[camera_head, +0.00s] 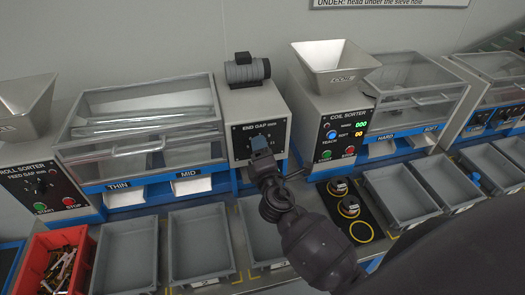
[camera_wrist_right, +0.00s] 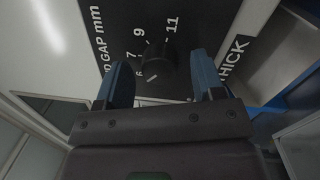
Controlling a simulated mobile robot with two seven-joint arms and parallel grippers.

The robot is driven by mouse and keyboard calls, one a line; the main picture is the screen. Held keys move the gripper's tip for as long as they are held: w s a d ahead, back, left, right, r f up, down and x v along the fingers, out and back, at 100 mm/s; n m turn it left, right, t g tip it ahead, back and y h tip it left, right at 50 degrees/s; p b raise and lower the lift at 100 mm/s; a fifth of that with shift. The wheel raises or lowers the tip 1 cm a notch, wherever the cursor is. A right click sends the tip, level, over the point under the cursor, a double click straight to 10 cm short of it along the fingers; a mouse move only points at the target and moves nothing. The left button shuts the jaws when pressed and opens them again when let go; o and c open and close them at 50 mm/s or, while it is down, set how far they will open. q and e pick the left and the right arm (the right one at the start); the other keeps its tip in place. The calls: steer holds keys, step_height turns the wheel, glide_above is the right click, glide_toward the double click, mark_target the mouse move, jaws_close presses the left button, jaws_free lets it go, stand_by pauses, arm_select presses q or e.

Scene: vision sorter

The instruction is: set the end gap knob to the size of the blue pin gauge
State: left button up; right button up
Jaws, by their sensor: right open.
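The end gap knob (camera_wrist_right: 156,64) is dark and round, on a black panel with white numerals 7, 9 and 11 legible in the right wrist view. Its pointer setting cannot be read with certainty. My right gripper (camera_wrist_right: 160,78) is open, with one blue fingertip on each side of the knob. Whether the fingers reach around it or stop short cannot be told. In the head view my right gripper (camera_head: 262,144) is in front of the END GAP panel (camera_head: 279,129) and hides the knob. I cannot make out the blue pin gauge. My left gripper is not in view.
A dark motor-like unit (camera_head: 247,70) tops the gap housing. The coil sorter (camera_head: 331,137) stands to its right, the roll sorter (camera_head: 40,185) far left. Grey trays (camera_head: 200,244) line the front. A red bin (camera_head: 46,243) holds mixed pieces. A black mat (camera_head: 372,222) has yellow rings.

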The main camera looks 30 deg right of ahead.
steer(key=b+v, duration=0.1)
steer(key=v, duration=0.9)
steer(key=shift+s+b, duration=0.35)
steer(key=shift+s, duration=0.05)
steer(key=shift+a, duration=0.1)
